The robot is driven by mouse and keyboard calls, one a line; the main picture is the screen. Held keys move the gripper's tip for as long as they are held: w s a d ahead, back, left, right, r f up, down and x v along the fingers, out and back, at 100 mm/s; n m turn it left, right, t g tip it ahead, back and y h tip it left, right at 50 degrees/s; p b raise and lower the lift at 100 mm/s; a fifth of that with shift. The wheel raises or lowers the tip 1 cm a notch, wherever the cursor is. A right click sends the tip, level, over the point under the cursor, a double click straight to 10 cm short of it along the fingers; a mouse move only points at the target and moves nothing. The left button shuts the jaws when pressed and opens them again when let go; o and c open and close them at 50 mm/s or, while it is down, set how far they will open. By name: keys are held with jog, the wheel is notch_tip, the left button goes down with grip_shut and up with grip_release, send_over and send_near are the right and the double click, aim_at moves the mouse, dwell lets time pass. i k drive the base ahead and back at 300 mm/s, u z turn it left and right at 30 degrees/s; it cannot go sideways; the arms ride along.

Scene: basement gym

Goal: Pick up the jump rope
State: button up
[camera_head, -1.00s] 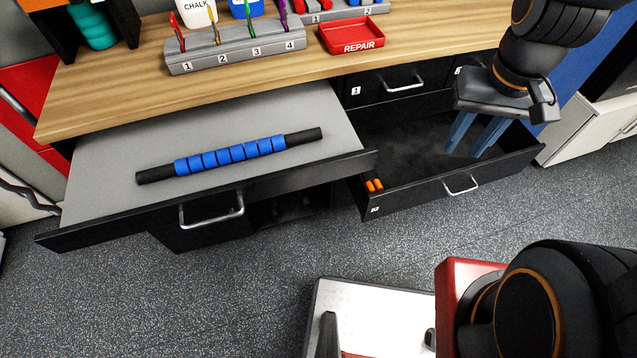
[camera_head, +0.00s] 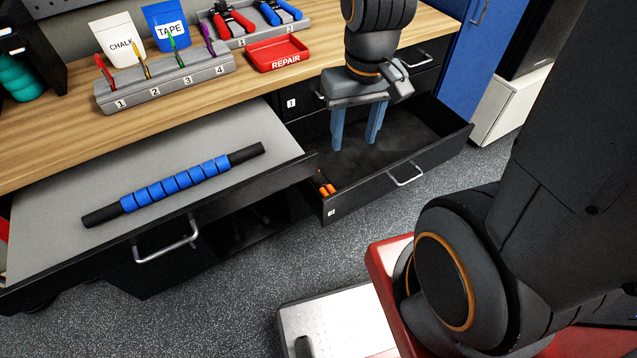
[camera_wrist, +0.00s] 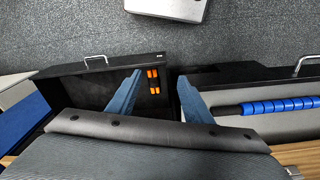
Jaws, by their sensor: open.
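Two short orange pieces with dark bands (camera_head: 327,190) lie in the left front corner of the open black drawer (camera_head: 425,165). They look like jump rope handles; I cannot make out a cord. My gripper (camera_head: 355,145) points down over the left part of that drawer, its two blue fingers apart and empty. In the head view the orange pieces are left of and nearer than the fingers. In the wrist view the orange pieces (camera_wrist: 154,80) appear between the fingertips of my gripper (camera_wrist: 160,76), and no contact shows.
An open grey-topped drawer (camera_head: 60,190) on the left bears a blue-and-black roller stick (camera_head: 175,183). The wooden bench (camera_head: 60,135) above holds a numbered rack (camera_head: 165,82), a red REPAIR tray (camera_head: 277,54) and red and blue hand grips. Speckled floor lies in front.

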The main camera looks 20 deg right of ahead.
aim_at(320, 181)
jog(key=z, duration=2.8)
jog(key=i, duration=0.55)
jog(key=u, duration=2.75)
